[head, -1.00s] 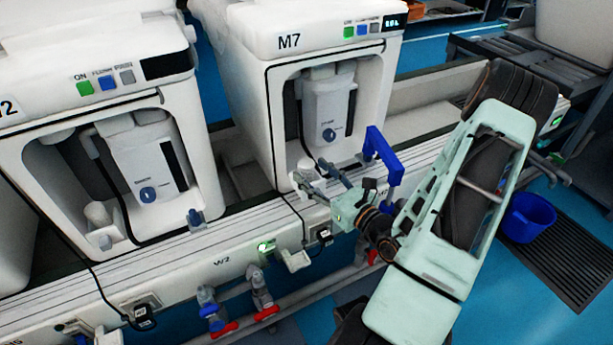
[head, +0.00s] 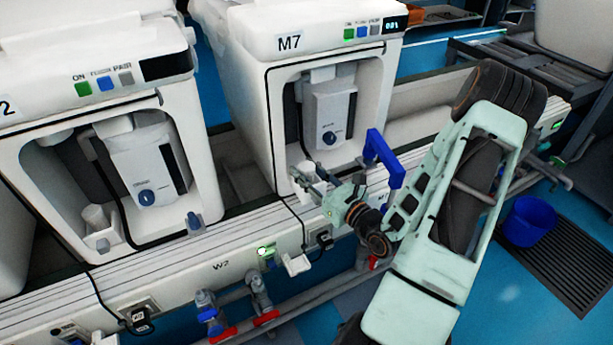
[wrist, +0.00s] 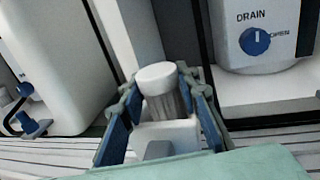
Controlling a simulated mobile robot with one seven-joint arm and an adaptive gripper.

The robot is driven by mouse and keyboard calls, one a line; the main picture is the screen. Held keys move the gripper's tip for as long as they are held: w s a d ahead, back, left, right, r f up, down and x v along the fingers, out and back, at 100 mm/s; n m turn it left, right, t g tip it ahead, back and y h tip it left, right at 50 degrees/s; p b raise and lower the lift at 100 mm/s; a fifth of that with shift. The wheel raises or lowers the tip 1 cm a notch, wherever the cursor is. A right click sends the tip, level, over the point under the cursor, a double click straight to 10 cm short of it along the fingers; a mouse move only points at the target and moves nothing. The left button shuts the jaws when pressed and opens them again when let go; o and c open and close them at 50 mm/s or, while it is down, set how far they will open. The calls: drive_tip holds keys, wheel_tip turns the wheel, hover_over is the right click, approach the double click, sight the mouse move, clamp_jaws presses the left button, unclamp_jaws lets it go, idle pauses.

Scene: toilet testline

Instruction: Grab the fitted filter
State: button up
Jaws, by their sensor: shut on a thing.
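The fitted filter (wrist: 160,80) has a round white cap over a ribbed white body. In the wrist view it stands upright in a white housing (wrist: 168,132). My gripper (wrist: 158,92) has its blue-padded fingers on either side of it, shut on it. In the head view my gripper (head: 310,177) reaches to the lower front of the M7 unit, at the left of its opening. The filter's white top (head: 303,166) shows only in part there, behind the fingers. The filter's lower end is hidden in the housing.
The M7 unit (head: 250,110) has a drain box with a blue knob (wrist: 255,41) right of my fingers. A blue bracket (head: 385,160) stands close to my wrist. A similar unit (head: 195,120) is at left, with a white cylinder (head: 95,216). Valves (head: 207,305) sit below the rail.

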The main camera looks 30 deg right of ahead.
sight(306, 165)
drive_tip(key=shift+r+p, duration=0.3)
drive_tip(key=shift+r, duration=0.3)
wheel_tip(306, 165, up, 3)
drive_tip(key=shift+f+p, duration=0.2)
drive_tip(key=shift+p, duration=0.35)
drive_tip(key=s+a+r+p, duration=0.9)
drive_tip(key=s+p, duration=0.1)
drive_tip(key=p, duration=0.6)
drive_tip(key=shift+s+r+p, duration=0.15)
drive_tip(key=shift+s+p, duration=0.15)
